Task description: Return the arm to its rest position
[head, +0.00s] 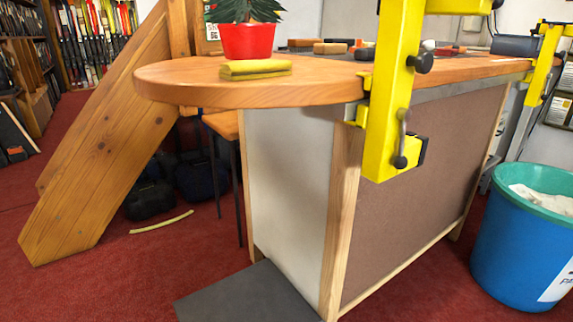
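Neither of my grippers is in the head view, and no part of either arm can be made out. The wooden bench top (190,82) with its rounded end crosses the upper middle of the view. On it are a red pot (247,42) with a green plant and a yellow sponge-like block (256,68). A yellow metal upright (385,110) with black knobs is fixed at the bench's front edge.
A blue bin (520,245) with a green rim stands at the right. A sloping wooden panel (95,150) rises at the left. A dark grey slab (245,298) lies on the floor by the bench. Red carpet (110,285) is open at the lower left.

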